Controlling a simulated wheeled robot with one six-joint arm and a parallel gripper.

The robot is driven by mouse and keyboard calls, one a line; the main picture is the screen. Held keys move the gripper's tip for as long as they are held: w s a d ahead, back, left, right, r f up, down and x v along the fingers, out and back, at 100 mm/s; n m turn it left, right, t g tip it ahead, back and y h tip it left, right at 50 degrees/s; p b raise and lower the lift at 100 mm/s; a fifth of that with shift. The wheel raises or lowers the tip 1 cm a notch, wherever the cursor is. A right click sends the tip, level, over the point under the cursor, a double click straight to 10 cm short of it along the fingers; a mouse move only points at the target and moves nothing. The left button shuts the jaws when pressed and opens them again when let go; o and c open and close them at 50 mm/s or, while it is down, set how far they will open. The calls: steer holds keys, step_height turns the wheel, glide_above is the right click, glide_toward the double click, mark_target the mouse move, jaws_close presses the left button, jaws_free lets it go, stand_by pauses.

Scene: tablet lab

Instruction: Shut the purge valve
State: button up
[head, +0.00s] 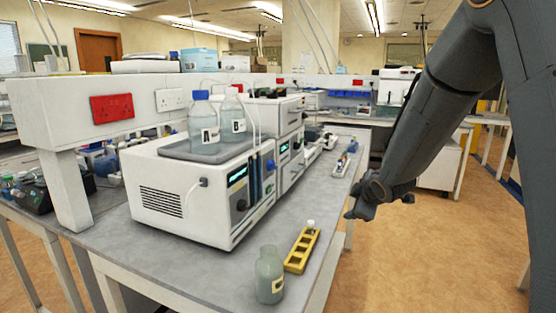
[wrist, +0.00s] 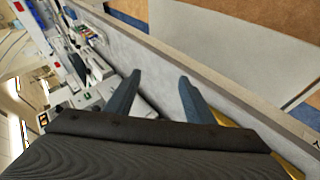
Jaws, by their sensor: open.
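A white instrument stack (head: 205,200) stands on the grey bench. Its front panels face right in the head view and are seen at a slant. A blue knob (head: 270,165) shows on the front farther along. I cannot tell which knob is the purge valve or whether it is open. My gripper (head: 352,214) is to the right of the stack by the bench edge, apart from both knobs. In the wrist view my gripper (wrist: 156,84) has its two fingers spread with nothing between them.
A yellow rack (head: 301,252) with a white-capped vial and a cloudy bottle (head: 269,279) stand at the near bench edge. Two clear bottles, A (head: 203,124) and B (head: 232,118), stand on top of the stack. The floor right of the bench is clear.

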steer(key=w+a+r+n+t+y+p, duration=0.2)
steer(key=w+a+r+n+y, duration=0.35)
steer(key=w+n, duration=0.35)
steer(key=n+g+y+p, duration=0.3)
steer(key=n+g+y, duration=0.5)
steer(key=n, duration=1)
glide_toward(272, 165)
step_height(272, 165, down, 3)
steer(key=t+y, duration=0.2)
steer(key=p+x, duration=0.2)
steer(key=x, duration=0.5)
steer(key=shift+w+a+r+p, duration=0.2)
steer(key=shift+w+p, duration=0.2)
steer(key=shift+w, duration=0.05)
steer(key=c, duration=1.1)
steer(key=shift+o, duration=0.2)
steer(key=shift+m, duration=0.3)
